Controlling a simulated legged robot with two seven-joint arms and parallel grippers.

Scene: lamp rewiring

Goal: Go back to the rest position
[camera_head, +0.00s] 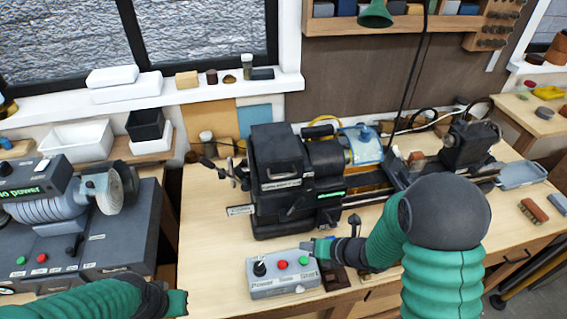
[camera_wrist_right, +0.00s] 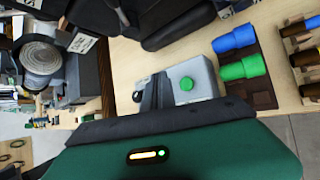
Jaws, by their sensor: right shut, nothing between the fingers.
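My right gripper (camera_head: 312,246) is at the right end of a grey control box (camera_head: 284,288) labelled Power and Start, beside its green button. The box has a black knob, a red button and a green button. In the right wrist view my gripper's dark fingers (camera_wrist_right: 148,92) are shut and empty, and the green button (camera_wrist_right: 187,84) shows next to them. I cannot tell whether they touch the box. My left gripper (camera_head: 177,302) is low at the left, mostly out of frame, and its fingers are not clear.
A dark lathe (camera_head: 285,180) stands behind the box on the wooden bench (camera_head: 215,265). A grey grinder (camera_head: 60,205) stands at the left. Blue (camera_wrist_right: 234,39) and green (camera_wrist_right: 243,68) pieces lie in a brown holder beside the box. A brush (camera_head: 533,210) lies at the right.

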